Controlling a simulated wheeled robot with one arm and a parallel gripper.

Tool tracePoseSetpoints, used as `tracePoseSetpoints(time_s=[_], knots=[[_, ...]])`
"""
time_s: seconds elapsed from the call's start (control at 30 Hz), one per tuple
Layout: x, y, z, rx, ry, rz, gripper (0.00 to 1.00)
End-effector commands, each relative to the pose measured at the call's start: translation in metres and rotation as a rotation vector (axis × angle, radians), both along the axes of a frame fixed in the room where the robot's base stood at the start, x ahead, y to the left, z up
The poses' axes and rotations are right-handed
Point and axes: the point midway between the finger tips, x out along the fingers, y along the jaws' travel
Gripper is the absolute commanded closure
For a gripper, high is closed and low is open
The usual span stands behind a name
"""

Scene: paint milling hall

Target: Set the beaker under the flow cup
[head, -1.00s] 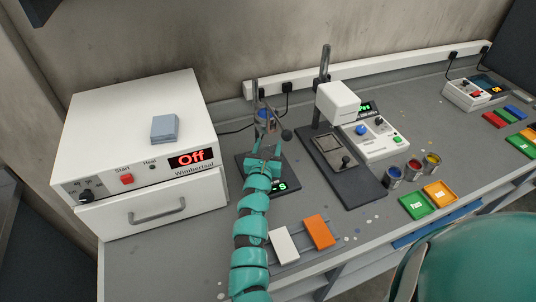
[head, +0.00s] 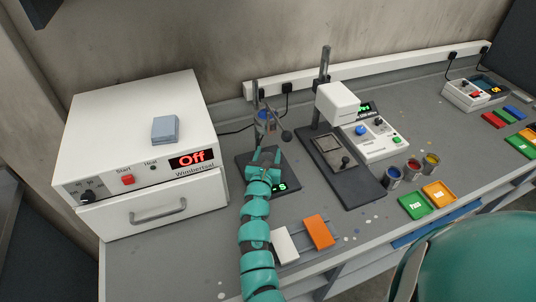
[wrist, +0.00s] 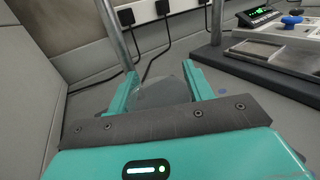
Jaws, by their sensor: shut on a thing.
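A blue-marked cup, likely the flow cup (head: 264,117), is held on the pole above the base. My gripper (head: 264,156) is low over the base, below the cup. In the wrist view my gripper (wrist: 160,85) is shut on a clear, faint glass thing, the beaker (wrist: 160,93), between its teal fingers. The pole also shows in the wrist view (wrist: 117,38), close by the left finger. The beaker is hard to make out in the head view; I cannot tell whether it touches the base.
A white oven (head: 140,145) reading Off stands left, with a grey block on top. A second dark stand with a white head (head: 337,103) and a control box (head: 378,137) are right. White and orange blocks (head: 319,231) lie in front. Paint cans (head: 393,177) stand farther right.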

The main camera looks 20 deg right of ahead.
Motion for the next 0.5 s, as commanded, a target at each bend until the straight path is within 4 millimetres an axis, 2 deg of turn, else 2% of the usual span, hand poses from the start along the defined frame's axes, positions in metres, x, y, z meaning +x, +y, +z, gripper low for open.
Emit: tracePoseSetpoints(time_s=[0.07,0.1,0.2,0.5], knots=[[-0.0001,-0.0002,-0.0035,0.0,0.0,0.0,0.71],[-0.0001,-0.0001,-0.0021,-0.001,0.0,0.0,0.43],[-0.0001,-0.0001,-0.0017,-0.001,0.0,0.0,0.27],[0.0,0.0,-0.0003,-0.001,0.0,0.0,0.27]])
